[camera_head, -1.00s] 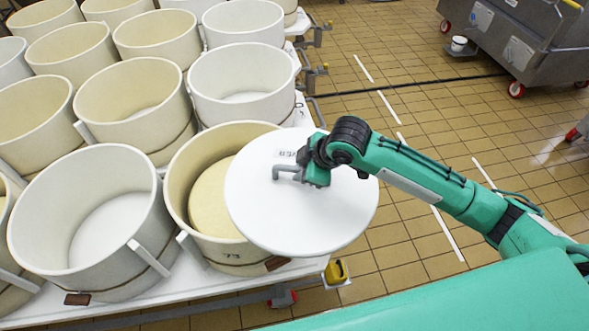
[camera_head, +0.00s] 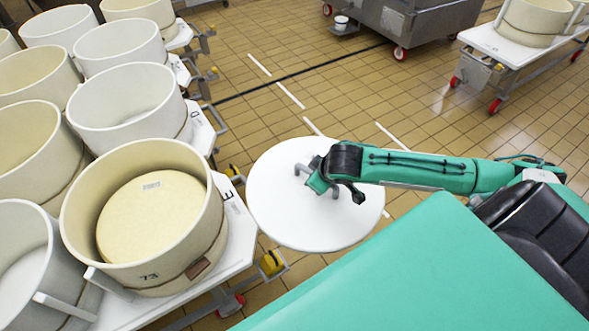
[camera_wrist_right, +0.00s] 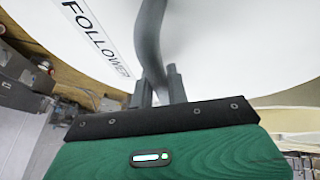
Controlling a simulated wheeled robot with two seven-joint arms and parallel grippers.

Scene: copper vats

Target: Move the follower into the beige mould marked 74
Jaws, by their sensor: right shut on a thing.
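The follower (camera_head: 285,215) is a round white disc with a grey bent handle. In the right wrist view the follower (camera_wrist_right: 225,45) carries a label reading FOLLOWER. My right gripper (camera_head: 314,179) is shut on the handle, and the fingers also show on it in the wrist view (camera_wrist_right: 160,87). The disc hangs level-looking above the floor, right of the beige mould marked 73 (camera_head: 190,262), apart from it. That mould holds a pale yellow cheese (camera_head: 150,215) with a small label. No mark 74 is readable in any view. My left gripper is out of view.
A white table (camera_head: 235,245) on the left bears several white and beige moulds. A white trolley (camera_head: 500,45) at the upper right carries beige moulds whose marks I cannot read. A steel cart (camera_head: 400,20) stands at the back. Tiled floor lies clear between.

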